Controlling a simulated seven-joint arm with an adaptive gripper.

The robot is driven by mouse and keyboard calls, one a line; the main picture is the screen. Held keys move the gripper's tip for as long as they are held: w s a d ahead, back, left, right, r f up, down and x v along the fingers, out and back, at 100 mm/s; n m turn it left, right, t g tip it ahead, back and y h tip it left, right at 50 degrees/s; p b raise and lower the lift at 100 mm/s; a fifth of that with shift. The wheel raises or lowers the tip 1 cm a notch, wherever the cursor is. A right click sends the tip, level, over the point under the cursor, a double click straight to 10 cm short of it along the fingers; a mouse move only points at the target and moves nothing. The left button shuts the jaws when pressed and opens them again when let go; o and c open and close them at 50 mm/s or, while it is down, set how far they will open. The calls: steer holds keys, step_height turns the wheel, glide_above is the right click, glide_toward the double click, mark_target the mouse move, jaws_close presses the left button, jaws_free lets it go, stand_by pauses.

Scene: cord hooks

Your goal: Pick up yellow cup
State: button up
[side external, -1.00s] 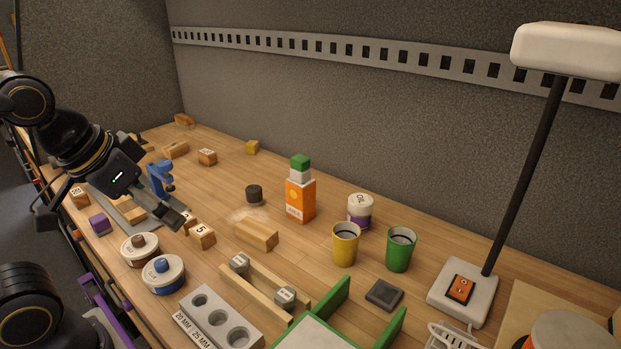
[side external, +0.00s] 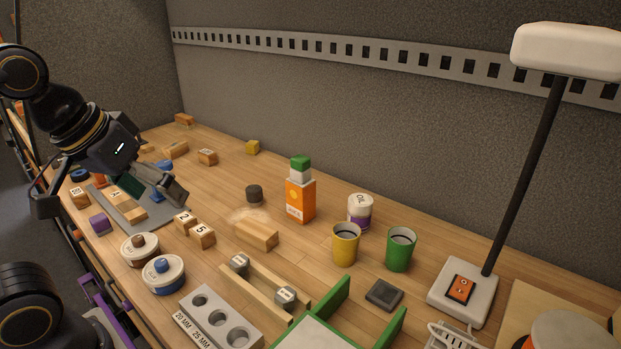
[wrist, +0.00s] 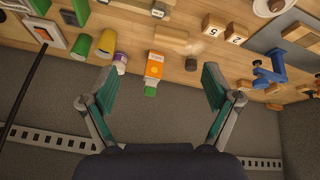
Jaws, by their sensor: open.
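The yellow cup (side external: 345,244) stands upright on the wooden bench in the side external view, between the green cup (side external: 400,249) and the orange carton (side external: 300,198). It also shows in the wrist view (wrist: 82,47), near the upper left, outside the left finger. My gripper (side external: 165,197) is above the left part of the bench, well to the left of the yellow cup. In the wrist view my gripper (wrist: 160,90) has its two teal-padded fingers wide apart, with nothing held between them. The carton appears between the fingers but farther off.
A white and purple oil tin (side external: 360,211) stands close behind the yellow cup. A dark square block (side external: 384,294) lies in front of the green cup. Wooden blocks, spools and a holed grey block (side external: 222,322) crowd the front. A lamp (side external: 525,150) stands at right.

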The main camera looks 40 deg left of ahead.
steer(key=w+d+r+n+g, duration=0.1)
steer(key=w+d+r+n, duration=0.1)
steer(key=w+r+n, duration=0.45)
steer(key=w+d+r+n+g, duration=0.15)
steer(key=w+r, duration=0.25)
steer(key=w, duration=0.5)
steer(key=n+g, duration=0.2)
glide_above(346, 243)
steer(key=w+a, duration=0.3)
steer(key=a, duration=0.1)
step_height(346, 243, down, 11)
steer(key=shift+g, duration=0.55)
steer(key=f, duration=0.7)
steer(key=d+f, duration=0.1)
steer(key=f, duration=0.5)
steer(key=d+f, duration=0.1)
steer(key=f, duration=0.6)
steer(key=shift+s+d+f, duration=0.2)
steer(key=shift+s+f, duration=0.1)
steer(key=shift+f, duration=0.55)
steer(key=c, duration=1.1)
